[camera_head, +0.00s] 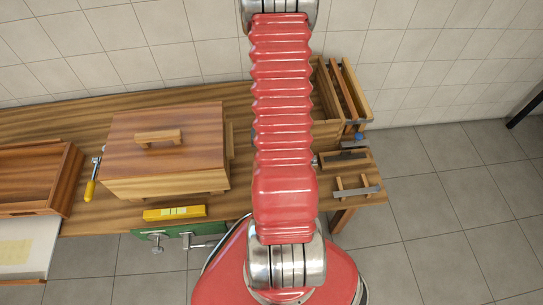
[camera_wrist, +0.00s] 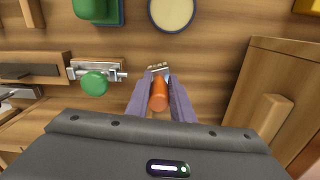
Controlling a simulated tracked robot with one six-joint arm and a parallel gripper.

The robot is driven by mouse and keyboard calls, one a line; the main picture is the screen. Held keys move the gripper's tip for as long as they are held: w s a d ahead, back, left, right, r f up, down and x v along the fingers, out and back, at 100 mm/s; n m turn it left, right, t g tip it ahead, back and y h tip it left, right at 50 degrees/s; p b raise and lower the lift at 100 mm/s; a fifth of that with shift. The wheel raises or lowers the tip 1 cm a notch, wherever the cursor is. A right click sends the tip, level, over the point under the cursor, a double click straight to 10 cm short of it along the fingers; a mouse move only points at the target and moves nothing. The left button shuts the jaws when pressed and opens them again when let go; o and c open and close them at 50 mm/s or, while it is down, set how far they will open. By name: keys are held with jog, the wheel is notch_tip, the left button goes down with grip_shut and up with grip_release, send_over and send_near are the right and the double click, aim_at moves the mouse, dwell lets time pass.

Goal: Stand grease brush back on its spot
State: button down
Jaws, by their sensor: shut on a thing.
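In the wrist view my gripper (camera_wrist: 160,82) has its two purple fingers shut on the grease brush (camera_wrist: 158,95). The brush has an orange round handle pointing toward the camera and a pale, metallic-looking head at the far end. The wooden bench top lies behind it; I cannot tell whether the brush touches the bench. I cannot make out a marked spot for it. In the head view my red arm hides the gripper and the brush.
A round cream disc with a dark rim (camera_wrist: 172,12) and a green object (camera_wrist: 92,9) lie beyond the fingers. A latch with a green knob (camera_wrist: 94,83) is to the left. A lidded wooden box (camera_head: 160,150) stands on the bench (camera_head: 245,205), beside a yellow-handled tool (camera_head: 91,188).

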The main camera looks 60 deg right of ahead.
jog(key=shift+f, duration=0.2)
jog(key=c, duration=1.5)
grip_release()
jog(key=shift+o, duration=0.2)
jog(key=shift+r, duration=0.1)
jog(key=shift+r, duration=3.95)
